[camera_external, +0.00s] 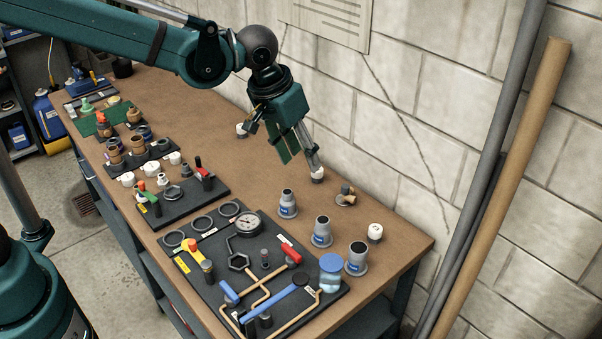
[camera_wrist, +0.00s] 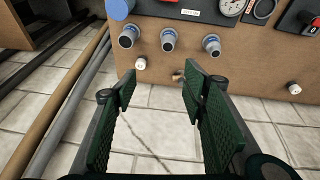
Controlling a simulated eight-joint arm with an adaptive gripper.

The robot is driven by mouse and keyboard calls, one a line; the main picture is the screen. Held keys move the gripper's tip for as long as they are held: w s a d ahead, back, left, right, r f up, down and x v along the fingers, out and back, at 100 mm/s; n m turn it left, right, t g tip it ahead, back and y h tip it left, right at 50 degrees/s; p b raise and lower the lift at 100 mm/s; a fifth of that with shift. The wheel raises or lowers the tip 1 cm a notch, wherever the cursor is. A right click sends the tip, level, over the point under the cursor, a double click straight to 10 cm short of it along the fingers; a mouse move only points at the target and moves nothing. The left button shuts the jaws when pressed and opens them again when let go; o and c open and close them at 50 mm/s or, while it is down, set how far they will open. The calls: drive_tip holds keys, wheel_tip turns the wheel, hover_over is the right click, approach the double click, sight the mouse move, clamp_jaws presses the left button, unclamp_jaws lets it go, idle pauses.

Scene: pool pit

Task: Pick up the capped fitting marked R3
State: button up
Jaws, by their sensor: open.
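Several small white capped fittings stand on the brown bench. One (camera_external: 375,231) is near the right end with a dark mark on top; it also shows in the wrist view (camera_wrist: 141,64). I cannot read R3 on any. My gripper (camera_external: 300,161) is open and empty above the bench's wall side; its spread green fingers show in the wrist view (camera_wrist: 159,88).
A brass fitting (camera_external: 346,196) lies between two white caps. Grey blue-labelled fittings (camera_external: 322,232) stand in a row beside a blue-lidded jar (camera_external: 331,272). A black panel (camera_external: 215,262) carries a gauge and valves. The block wall and leaning pipes (camera_external: 505,180) border the bench.

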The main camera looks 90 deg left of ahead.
drive_tip(key=w+a+f+n+g, duration=0.1)
drive_tip(key=w+a+f+n, duration=0.1)
drive_tip(key=a+f, duration=0.5)
drive_tip(key=w+a+f+n+g, duration=0.1)
drive_tip(key=w+a+f+n, duration=0.15)
drive_tip(key=a, duration=0.75)
drive_tip(key=n+g, duration=0.1)
drive_tip(key=n, duration=0.2)
hover_over(317, 172)
drive_tip(key=shift+m, duration=0.25)
wheel_tip(317, 172, down, 14)
drive_tip(key=shift+a+f, duration=0.1)
drive_tip(key=shift+s+a+f, duration=0.1)
drive_tip(key=shift+a+f, duration=0.1)
drive_tip(key=shift+a, duration=0.1)
drive_tip(key=shift+a+f, duration=0.15)
drive_tip(key=shift+f, duration=1.15)
drive_tip(key=shift+f, duration=0.15)
drive_tip(key=shift+a+f, duration=0.2)
drive_tip(key=shift+f, duration=1)
drive_tip(key=shift+a+f, duration=0.2)
drive_tip(key=shift+f, duration=1)
